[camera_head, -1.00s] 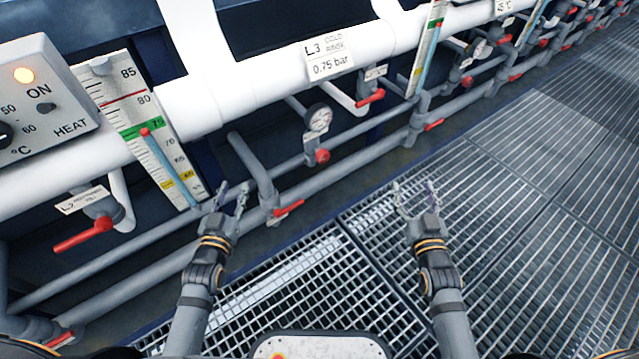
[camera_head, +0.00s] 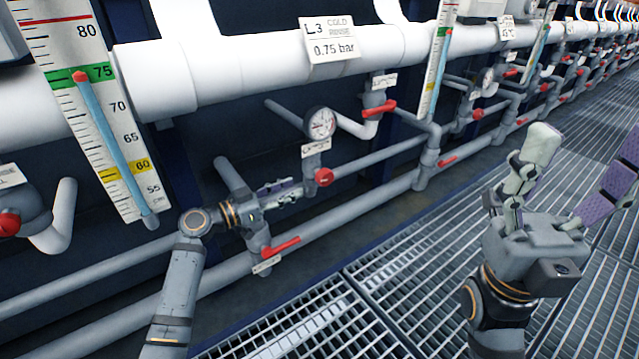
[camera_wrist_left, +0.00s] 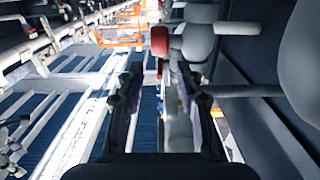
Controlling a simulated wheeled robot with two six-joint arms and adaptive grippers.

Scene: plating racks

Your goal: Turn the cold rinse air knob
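The red round knob (camera_head: 323,177) sits on a grey pipe fitting under a round pressure gauge (camera_head: 320,123), below the L3 cold rinse sign (camera_head: 331,41) that reads 0.75 bar. My left gripper (camera_head: 292,191) is just left of the knob, its fingers pointing at it and apart from it. In the left wrist view the knob (camera_wrist_left: 160,41) shows ahead, just beyond the gap between the open, empty fingers (camera_wrist_left: 158,82). My right gripper (camera_head: 572,180) is raised at the right, fingers spread and empty, away from the pipes.
A red lever valve (camera_head: 282,246) is just below my left gripper, and another (camera_head: 379,108) is at the upper right of the gauge. Grey pipes run along the wall; the grating floor (camera_head: 400,290) is clear.

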